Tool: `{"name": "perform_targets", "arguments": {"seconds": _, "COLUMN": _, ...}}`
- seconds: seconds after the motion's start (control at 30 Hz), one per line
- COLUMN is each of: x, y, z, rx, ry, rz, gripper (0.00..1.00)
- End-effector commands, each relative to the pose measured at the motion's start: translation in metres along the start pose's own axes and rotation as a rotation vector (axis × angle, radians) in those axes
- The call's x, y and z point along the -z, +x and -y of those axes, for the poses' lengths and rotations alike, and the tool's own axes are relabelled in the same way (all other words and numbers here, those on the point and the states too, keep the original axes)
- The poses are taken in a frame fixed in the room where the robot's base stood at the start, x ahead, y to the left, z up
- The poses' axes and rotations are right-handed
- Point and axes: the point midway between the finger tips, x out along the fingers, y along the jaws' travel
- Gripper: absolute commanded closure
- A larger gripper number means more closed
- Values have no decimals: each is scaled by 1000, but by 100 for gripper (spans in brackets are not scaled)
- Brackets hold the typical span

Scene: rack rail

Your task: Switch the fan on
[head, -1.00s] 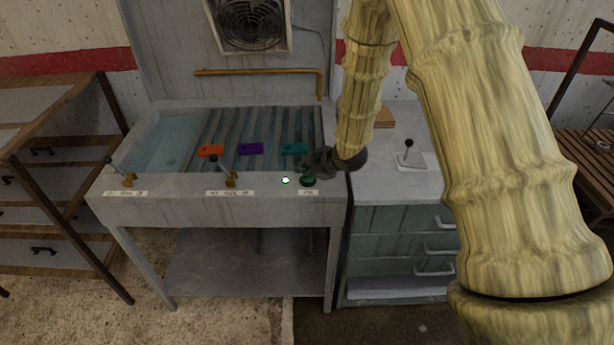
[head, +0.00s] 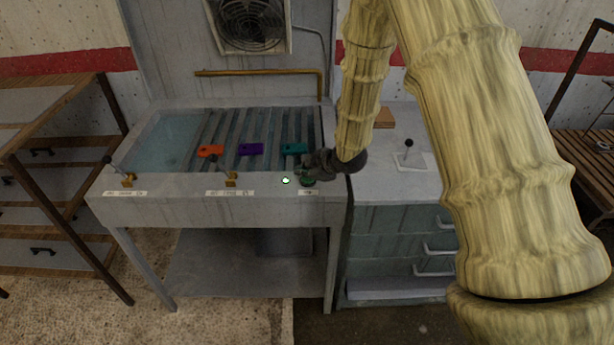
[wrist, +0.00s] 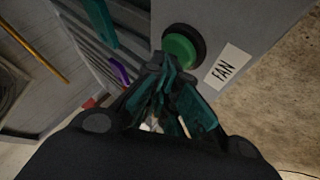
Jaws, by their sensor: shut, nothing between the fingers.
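The fan (head: 250,24) is a dark round grille in a pale square frame on the back panel. A green round button (wrist: 179,50) in a dark collar sits on the bench's front ledge, beside a white label (wrist: 222,68) reading FAN. In the head view the button (head: 308,183) is partly hidden by my gripper. My gripper (head: 308,170) is shut and empty, just above and behind the button. In the wrist view its fingertips (wrist: 168,72) lie at the button's near edge. I cannot tell whether they touch it.
Orange (head: 210,150), purple (head: 250,149) and teal (head: 294,149) pieces lie on the slatted bench top. A third lever (head: 408,143) stands on the cabinet at right.

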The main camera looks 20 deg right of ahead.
Motion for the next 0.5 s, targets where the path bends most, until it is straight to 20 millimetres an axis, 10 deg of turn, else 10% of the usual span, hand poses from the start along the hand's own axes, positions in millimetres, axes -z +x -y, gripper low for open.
{"name": "perform_targets", "arguments": {"seconds": 0.5, "x": 1, "y": -4, "z": -2, "rx": 3, "ry": 2, "rz": 4, "gripper": 100}}
